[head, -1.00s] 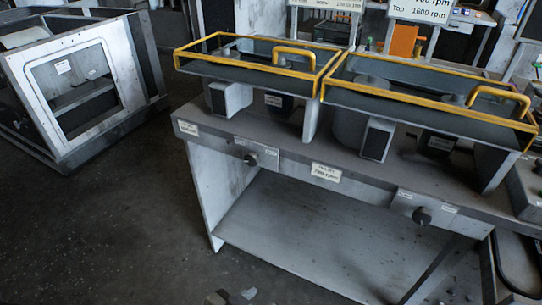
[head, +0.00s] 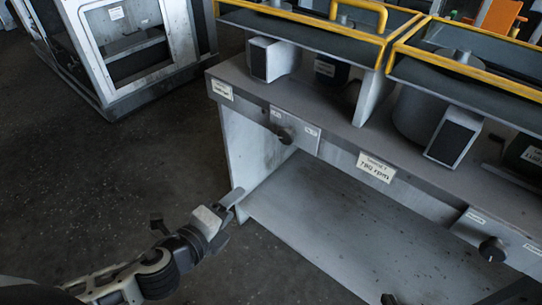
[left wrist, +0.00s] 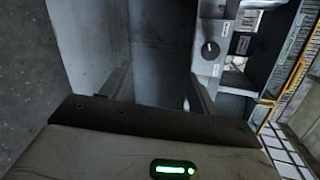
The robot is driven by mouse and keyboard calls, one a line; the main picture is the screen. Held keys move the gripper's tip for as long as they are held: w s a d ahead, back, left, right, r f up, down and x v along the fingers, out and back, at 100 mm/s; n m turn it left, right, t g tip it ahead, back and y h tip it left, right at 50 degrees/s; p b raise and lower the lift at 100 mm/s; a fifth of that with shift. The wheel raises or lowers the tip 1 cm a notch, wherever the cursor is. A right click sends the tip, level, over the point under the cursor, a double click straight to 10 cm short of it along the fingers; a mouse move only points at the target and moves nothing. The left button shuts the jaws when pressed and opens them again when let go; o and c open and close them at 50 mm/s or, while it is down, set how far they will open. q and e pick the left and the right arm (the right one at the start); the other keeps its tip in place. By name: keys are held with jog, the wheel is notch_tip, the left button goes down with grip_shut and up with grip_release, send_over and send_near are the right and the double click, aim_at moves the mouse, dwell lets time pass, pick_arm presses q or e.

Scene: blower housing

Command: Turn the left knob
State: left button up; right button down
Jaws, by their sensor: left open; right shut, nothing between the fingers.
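The left knob (head: 284,136) is a small dark knob on a grey plate at the left of the bench's front edge. It also shows in the left wrist view as a round dark knob (left wrist: 210,50) with a light pointer mark, right of the fingers. My left gripper (head: 231,214) is below and to the left of this knob, in front of the bench's left side panel, apart from the knob. In the left wrist view my left gripper (left wrist: 158,80) has its two fingers spread, with nothing between them.
A second knob (head: 492,249) sits further right on the bench front (head: 340,170). A target label (head: 376,167) lies between them. Yellow-railed trays (head: 300,18) stand above. A lower shelf (head: 330,240) projects under the bench. A metal frame housing (head: 130,50) stands on the floor at left.

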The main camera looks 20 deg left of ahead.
pick_arm(q)
notch_tip(320, 180, up, 5)
jog(key=w+m+t+h+b, duration=0.2)
jog(key=m+t+h+b, duration=0.15)
jog(key=m, duration=1.15)
jog(key=m+p, duration=0.1)
jog(key=p, duration=0.2)
send_near(284, 138)
jog(key=shift+g+h, duration=0.25)
jog(key=x, duration=0.7)
jog(key=shift+a+r, duration=0.15)
jog(key=shift+w, duration=0.5)
pick_arm(e)
jog(key=shift+w+a+f, duration=0.15)
jog(key=shift+w, duration=0.15)
pick_arm(q)
jog(key=c, duration=1)
jog(key=shift+o, duration=0.2)
pick_arm(e)
jog(key=shift+s+f, duration=0.15)
